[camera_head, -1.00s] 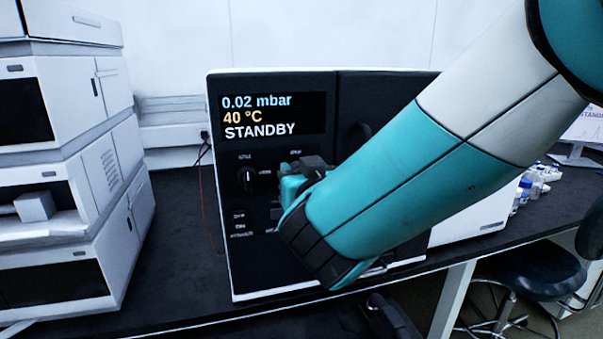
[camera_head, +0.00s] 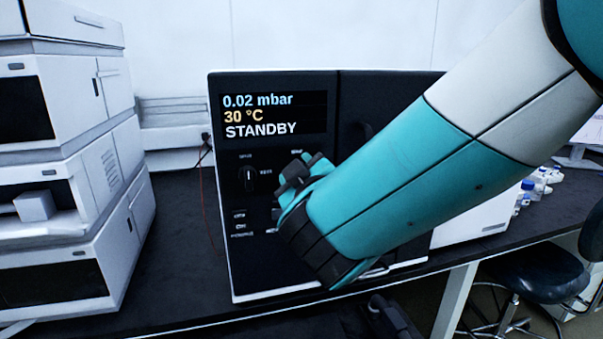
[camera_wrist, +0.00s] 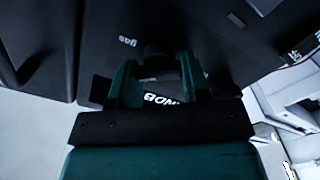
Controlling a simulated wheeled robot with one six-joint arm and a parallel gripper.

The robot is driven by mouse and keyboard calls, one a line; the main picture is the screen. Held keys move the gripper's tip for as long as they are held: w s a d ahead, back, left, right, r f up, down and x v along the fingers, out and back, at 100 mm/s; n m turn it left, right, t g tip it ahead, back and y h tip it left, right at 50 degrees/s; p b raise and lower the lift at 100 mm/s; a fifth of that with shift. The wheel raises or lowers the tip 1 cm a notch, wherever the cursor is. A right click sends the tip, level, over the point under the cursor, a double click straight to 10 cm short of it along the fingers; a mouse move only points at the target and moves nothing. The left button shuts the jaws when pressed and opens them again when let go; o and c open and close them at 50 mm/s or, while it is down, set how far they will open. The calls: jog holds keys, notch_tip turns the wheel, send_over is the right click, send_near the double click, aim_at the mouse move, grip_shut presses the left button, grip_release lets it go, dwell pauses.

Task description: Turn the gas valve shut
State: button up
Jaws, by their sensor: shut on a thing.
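The freeze-dryer-like black panel (camera_head: 270,275) faces me, with a display (camera_head: 268,116) reading 0.02 mbar, 30 °C and STANDBY. My gripper (camera_head: 292,176) is at the panel, right of a round dark knob (camera_head: 248,179). In the wrist view my teal fingers (camera_wrist: 155,75) are shut on a dark knob (camera_wrist: 157,58) between them. A small label reading "gas" (camera_wrist: 127,41) lies beside that knob. The knob is mostly hidden by my gripper in the head view. I cannot tell for sure that it is the gas valve, or how far it is turned.
A white stacked instrument (camera_head: 70,240) stands at the left on the dark bench (camera_head: 170,255). Small vials (camera_head: 535,185) stand at the right behind my arm.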

jog(key=n+p, duration=0.1)
jog(key=n, duration=0.4)
jog(key=shift+a+n, duration=0.1)
jog(key=shift+n, duration=0.2)
jog(key=shift+f+n+p, duration=0.15)
jog(key=shift+n+p, duration=0.85)
jog(key=shift+n, duration=1.2)
jog(key=o, duration=0.9)
